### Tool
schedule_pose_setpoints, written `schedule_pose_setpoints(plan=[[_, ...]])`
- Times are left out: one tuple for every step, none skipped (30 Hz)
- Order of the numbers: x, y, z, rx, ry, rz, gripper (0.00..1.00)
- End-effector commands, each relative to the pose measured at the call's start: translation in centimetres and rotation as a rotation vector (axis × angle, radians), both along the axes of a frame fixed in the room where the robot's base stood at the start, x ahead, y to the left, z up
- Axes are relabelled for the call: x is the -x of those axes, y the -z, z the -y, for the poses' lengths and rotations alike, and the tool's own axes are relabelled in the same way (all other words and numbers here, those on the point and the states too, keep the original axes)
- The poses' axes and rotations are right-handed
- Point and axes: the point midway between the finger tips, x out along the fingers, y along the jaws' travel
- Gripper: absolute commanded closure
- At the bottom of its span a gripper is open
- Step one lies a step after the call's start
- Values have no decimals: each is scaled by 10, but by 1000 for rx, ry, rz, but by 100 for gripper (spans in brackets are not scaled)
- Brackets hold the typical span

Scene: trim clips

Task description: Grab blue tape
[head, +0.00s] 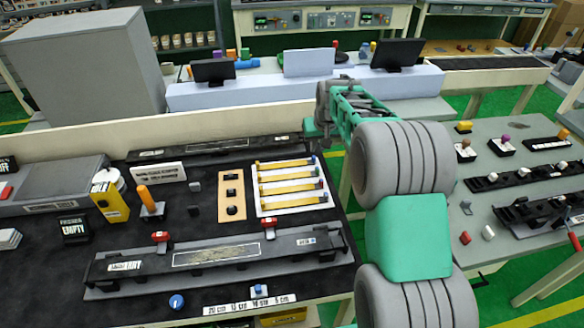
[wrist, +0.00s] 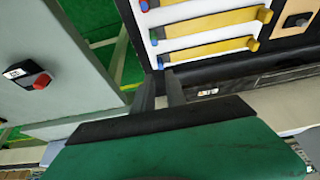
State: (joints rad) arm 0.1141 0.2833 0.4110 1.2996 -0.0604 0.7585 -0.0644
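A white tray (head: 292,210) holds several yellow strips with coloured ends. The far strip (head: 283,164) has a blue end (head: 312,160); the one beside it has a green end (head: 316,172). My gripper (head: 312,134) is beyond the tray's far edge in the head view. In the wrist view its two dark fingers (wrist: 161,77) are apart, with nothing between them, their tips just below the blue end. Contact cannot be told.
A wooden block with black knobs (head: 231,196) stands left of the tray. A long grey fixture with red clamps (head: 215,255) lies in front. A grey table (head: 500,180) stands to the right across a green floor gap. A low wall (head: 180,133) runs behind.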

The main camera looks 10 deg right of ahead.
Motion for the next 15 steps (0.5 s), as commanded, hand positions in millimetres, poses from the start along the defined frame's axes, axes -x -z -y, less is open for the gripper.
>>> schedule_pose_setpoints(plan=[[-4,5,1,0,0,0,84],[-6,9,1,0,0,0,84],[-7,14,1,0,0,-2,84],[-9,17,1,0,0,-2,84],[-10,21,0,0,0,-1,84],[-12,25,0,0,0,-2,84],[-13,29,0,0,0,-2,84],[-15,33,0,0,0,-2,84],[-17,39,-1,0,0,-3,84],[-19,44,-1,0,0,-4,84],[-21,49,-1,0,0,-2,84],[-24,57,-1,0,1,-3,84],[-26,62,-1,1,1,-1,84],[-28,65,-1,1,1,0,84],[-29,68,-1,1,0,1,84]])
